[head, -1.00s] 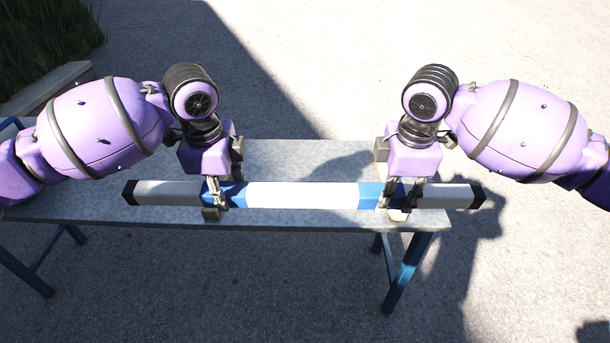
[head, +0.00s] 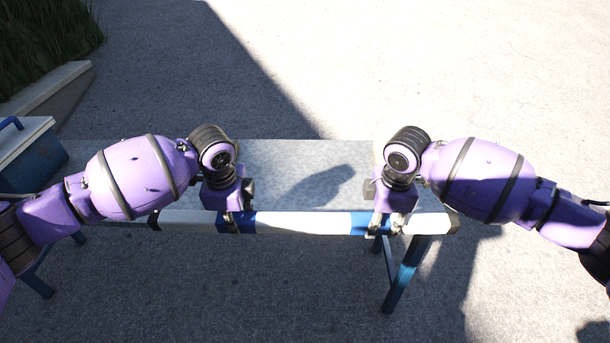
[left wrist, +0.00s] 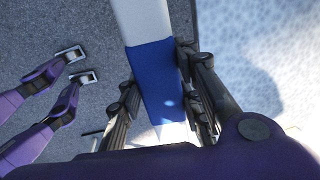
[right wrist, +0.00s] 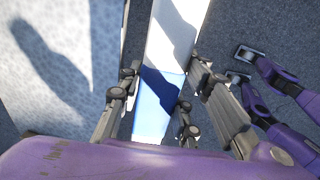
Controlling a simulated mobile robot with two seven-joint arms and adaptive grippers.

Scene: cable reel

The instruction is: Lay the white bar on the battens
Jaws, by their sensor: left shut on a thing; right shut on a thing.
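The white bar (head: 300,223) has blue bands and dark end caps. It runs level from left to right along the near edge of the grey table (head: 290,165), covering that edge in the head view. I cannot tell whether it touches anything below. My left gripper (head: 237,224) is shut on the bar at its left blue band (left wrist: 158,75). My right gripper (head: 384,225) is shut on it around the right blue band (right wrist: 158,90). Both wrist views show fingers on either side of the bar. I cannot make out any battens.
The table top behind the bar is bare apart from shadows. A blue box with a pale lid (head: 35,160) stands at the left. A blue table leg (head: 407,275) shows below the right end. A low kerb (head: 50,95) and grass lie at the far left; open paving surrounds the table.

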